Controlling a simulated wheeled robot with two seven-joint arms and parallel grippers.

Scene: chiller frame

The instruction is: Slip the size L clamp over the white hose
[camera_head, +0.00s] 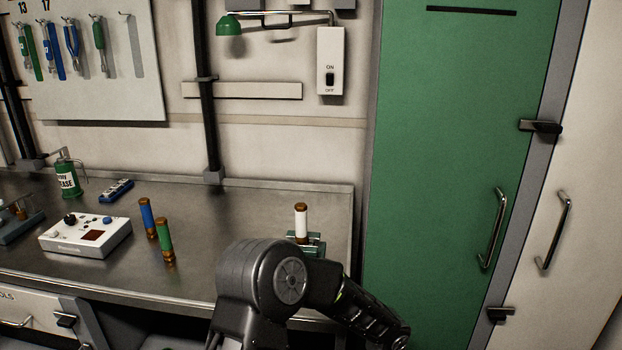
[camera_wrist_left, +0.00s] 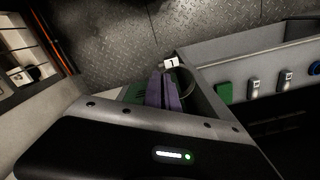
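The white hose (camera_head: 301,221) stands upright with brown ends in a small green holder (camera_head: 316,243) at the right end of the bench. My left gripper's purple fingers (camera_wrist_left: 164,88) are close together in the left wrist view. At their tips is a thin ring clamp (camera_wrist_left: 190,84) with a white tag (camera_wrist_left: 171,63), whose mark looks like a turned L. The gripper appears shut on this clamp, apart from any hose. An arm of mine crosses the bottom middle of the head view and hides the bench front near the white hose. My right gripper is not in view.
A blue hose (camera_head: 147,216) and a green hose (camera_head: 165,240) stand left of the white one on the metal bench (camera_head: 235,225). A white control box (camera_head: 86,238) lies farther left. In the left wrist view, a grey wall (camera_wrist_left: 245,52) stands right of the fingers.

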